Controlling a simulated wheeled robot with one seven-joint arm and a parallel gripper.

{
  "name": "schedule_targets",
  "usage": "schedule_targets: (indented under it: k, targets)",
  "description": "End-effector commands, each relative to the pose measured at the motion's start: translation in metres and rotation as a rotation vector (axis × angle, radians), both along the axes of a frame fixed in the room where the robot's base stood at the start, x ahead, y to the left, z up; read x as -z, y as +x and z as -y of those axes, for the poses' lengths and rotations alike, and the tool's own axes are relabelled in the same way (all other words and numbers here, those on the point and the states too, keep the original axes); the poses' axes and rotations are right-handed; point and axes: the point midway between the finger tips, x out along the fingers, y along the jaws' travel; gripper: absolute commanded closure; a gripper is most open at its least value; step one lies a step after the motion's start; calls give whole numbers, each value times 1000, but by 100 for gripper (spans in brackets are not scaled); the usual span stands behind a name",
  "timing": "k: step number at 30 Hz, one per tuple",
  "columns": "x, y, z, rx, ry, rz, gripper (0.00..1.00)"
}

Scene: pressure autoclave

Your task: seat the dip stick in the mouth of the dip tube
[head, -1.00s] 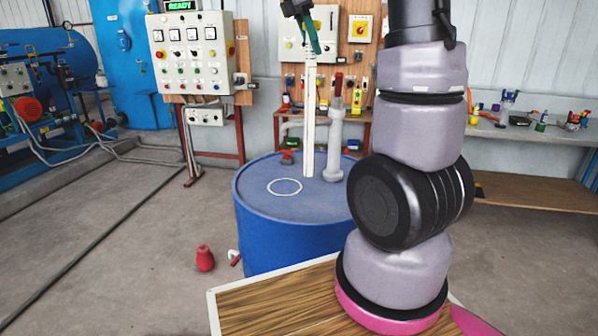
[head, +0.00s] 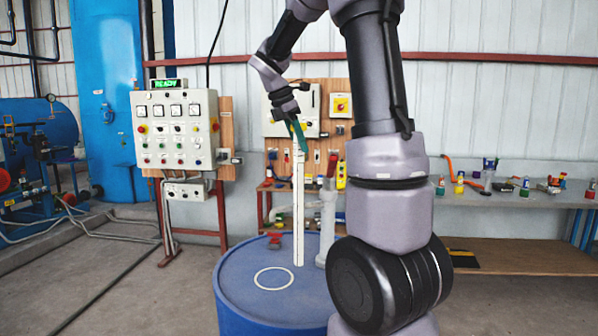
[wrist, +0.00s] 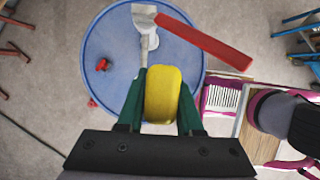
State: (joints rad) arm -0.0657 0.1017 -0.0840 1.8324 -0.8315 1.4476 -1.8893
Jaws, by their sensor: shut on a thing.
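The dip stick (head: 298,210) is a long pale stick hanging upright, with its lower end over or near the lid of the blue drum; I cannot tell if it touches. My gripper (head: 295,130), with green fingers, is shut at its top. In the wrist view, my gripper (wrist: 162,100) has a yellow block (wrist: 163,90) between its fingers, which hides the stick below. A grey upright pipe (head: 328,225) stands on the lid just right of the stick, apart from it in the picture. It may be the dip tube; its mouth is not clear.
The blue drum (head: 235,300) carries a pale ring (head: 258,284) and a small red fitting (head: 275,240). A red bar (wrist: 205,42) lies beside the pipe top in the wrist view. A control panel (head: 175,130) and a tool bench (head: 520,258) stand behind.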

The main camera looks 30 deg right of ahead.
Motion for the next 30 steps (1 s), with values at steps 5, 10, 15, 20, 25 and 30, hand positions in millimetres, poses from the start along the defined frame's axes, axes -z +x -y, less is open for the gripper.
schedule_targets:
  k: [5, 10, 15, 20, 25, 30]
  targets:
    - [17, 0, 0, 0, -1, 0, 100]
    - [42, 0, 0, 0, 0, -2, 100]
    - [51, 0, 0, 0, 0, 2, 100]
    - [51, 0, 0, 0, -1, 2, 100]
    - [54, 0, 0, -1, -1, 2, 58]
    - [54, 0, 0, 0, -1, 2, 35]
